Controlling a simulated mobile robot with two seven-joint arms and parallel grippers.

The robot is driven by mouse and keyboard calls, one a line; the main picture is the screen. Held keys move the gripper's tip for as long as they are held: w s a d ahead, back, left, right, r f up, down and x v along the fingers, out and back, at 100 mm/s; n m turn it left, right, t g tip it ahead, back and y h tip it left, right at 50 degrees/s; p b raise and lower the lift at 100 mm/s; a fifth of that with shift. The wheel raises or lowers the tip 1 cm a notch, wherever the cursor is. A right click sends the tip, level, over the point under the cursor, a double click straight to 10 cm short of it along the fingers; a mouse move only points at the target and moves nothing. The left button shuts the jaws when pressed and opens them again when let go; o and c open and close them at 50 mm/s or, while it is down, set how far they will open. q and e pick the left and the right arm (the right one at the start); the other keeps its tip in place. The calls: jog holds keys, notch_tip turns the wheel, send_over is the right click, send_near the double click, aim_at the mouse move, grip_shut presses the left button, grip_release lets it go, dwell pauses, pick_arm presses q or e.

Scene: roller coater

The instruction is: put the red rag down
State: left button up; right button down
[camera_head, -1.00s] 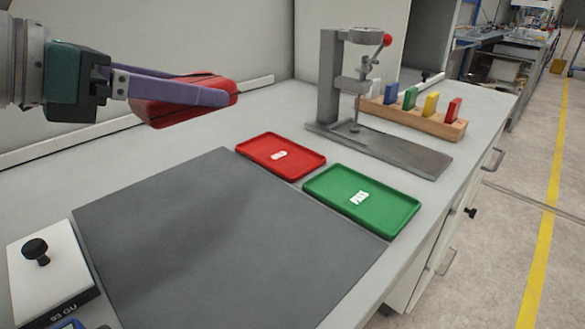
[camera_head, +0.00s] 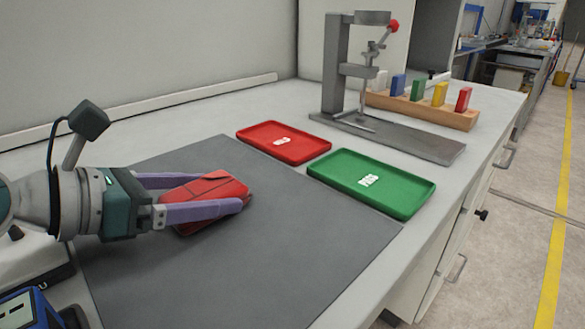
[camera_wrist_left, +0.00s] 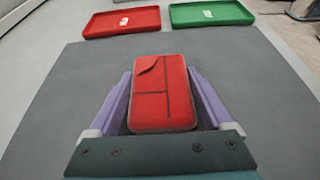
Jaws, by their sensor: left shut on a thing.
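The red rag (camera_head: 210,194) is a folded, flat block with rounded corners and dark seam lines. It sits between the two purple fingers of my left gripper (camera_head: 212,196), which is shut on it. The rag is low over the grey mat (camera_head: 290,235), and I cannot tell for certain whether it touches it. In the left wrist view the rag (camera_wrist_left: 162,93) lies lengthwise between the fingers (camera_wrist_left: 160,100), with the mat (camera_wrist_left: 255,110) around it. My right gripper is not in view.
A red tray (camera_head: 262,144) and a green tray (camera_head: 340,194) lie beyond the mat. A grey press stand (camera_head: 335,75) and a wooden rack (camera_head: 425,113) with coloured blocks stand behind. A blue device (camera_head: 30,310) is at the lower left. The mat's right part is clear.

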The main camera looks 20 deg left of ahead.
pick_arm(q)
jog(key=shift+r, duration=0.1)
jog(key=o, duration=1.3)
jog(key=shift+c, duration=0.2)
jog(key=shift+r, duration=0.15)
jog(key=v, duration=1)
jog(key=shift+s+a, duration=0.25)
jog(key=shift+s, duration=0.1)
jog(key=shift+s+a+r+b, duration=0.2)
jog(key=shift+s+r+b, duration=0.1)
jog(key=shift+s, duration=0.2)
